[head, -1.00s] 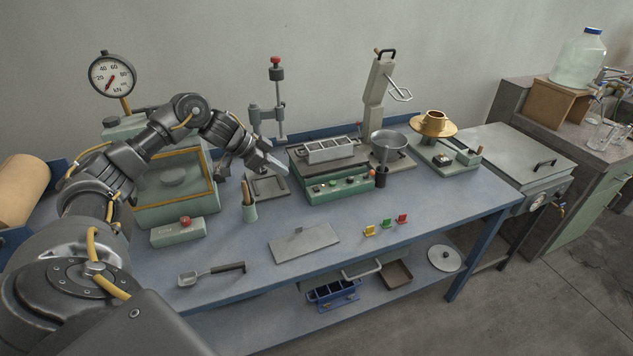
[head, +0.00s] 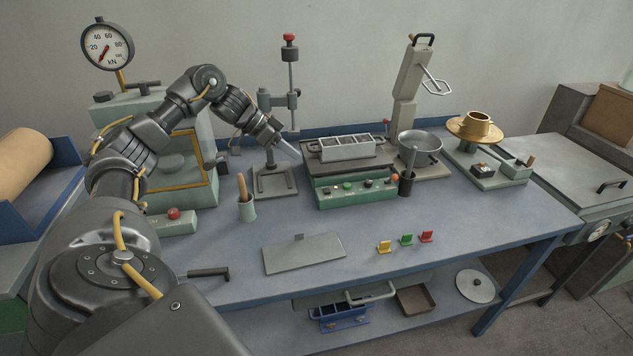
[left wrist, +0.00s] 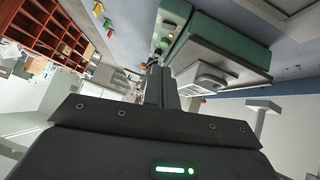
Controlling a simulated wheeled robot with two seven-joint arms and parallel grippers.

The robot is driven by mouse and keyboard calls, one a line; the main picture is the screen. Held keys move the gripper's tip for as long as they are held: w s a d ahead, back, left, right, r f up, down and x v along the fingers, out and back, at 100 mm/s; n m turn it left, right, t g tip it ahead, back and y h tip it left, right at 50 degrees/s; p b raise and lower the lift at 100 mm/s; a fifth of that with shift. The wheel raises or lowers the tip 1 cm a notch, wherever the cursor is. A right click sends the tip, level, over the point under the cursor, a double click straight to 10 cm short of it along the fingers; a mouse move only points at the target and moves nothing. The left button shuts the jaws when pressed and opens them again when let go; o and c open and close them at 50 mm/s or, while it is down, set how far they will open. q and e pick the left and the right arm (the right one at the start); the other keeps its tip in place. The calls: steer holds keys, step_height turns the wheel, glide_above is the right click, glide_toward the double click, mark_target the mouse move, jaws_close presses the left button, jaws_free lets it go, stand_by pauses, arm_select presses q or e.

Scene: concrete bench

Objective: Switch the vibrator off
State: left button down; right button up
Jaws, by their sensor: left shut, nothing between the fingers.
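The vibrator (head: 352,196) is a green box with a dark top plate and a front panel of small knobs and buttons, including a green and an orange one. A grey three-cell mould (head: 348,149) sits on top of it. My left gripper (head: 291,151) is shut and empty, near the vibrator's upper left corner in the head view. In the left wrist view its closed fingers (left wrist: 160,88) point toward the vibrator's green panel (left wrist: 172,25), seen tilted. I cannot tell any switch's position. My right gripper is not in view.
A steel bowl (head: 420,143) is right of the vibrator. The blue bench front is mostly clear.

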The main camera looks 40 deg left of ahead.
arm_select(q)
steer(key=p, duration=0.1)
glide_above(329, 192)
steer(key=s+a, duration=0.2)
steer(key=a, duration=0.1)
steer(key=f, duration=0.6)
steer(key=shift+w+d+f, duration=0.15)
steer(key=shift+w+f, duration=0.05)
steer(key=shift+f, duration=0.1)
steer(key=f, duration=0.2)
steer(key=shift+s+d+f, duration=0.15)
steer(key=shift+d+f, duration=0.05)
steer(key=shift+f, duration=0.1)
steer(key=shift+d+f, duration=0.1)
steer(key=shift+f, duration=0.65)
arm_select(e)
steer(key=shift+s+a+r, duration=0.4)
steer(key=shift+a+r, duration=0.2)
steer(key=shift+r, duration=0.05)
arm_select(q)
steer(key=shift+s+p, duration=0.1)
steer(key=shift+p, duration=0.2)
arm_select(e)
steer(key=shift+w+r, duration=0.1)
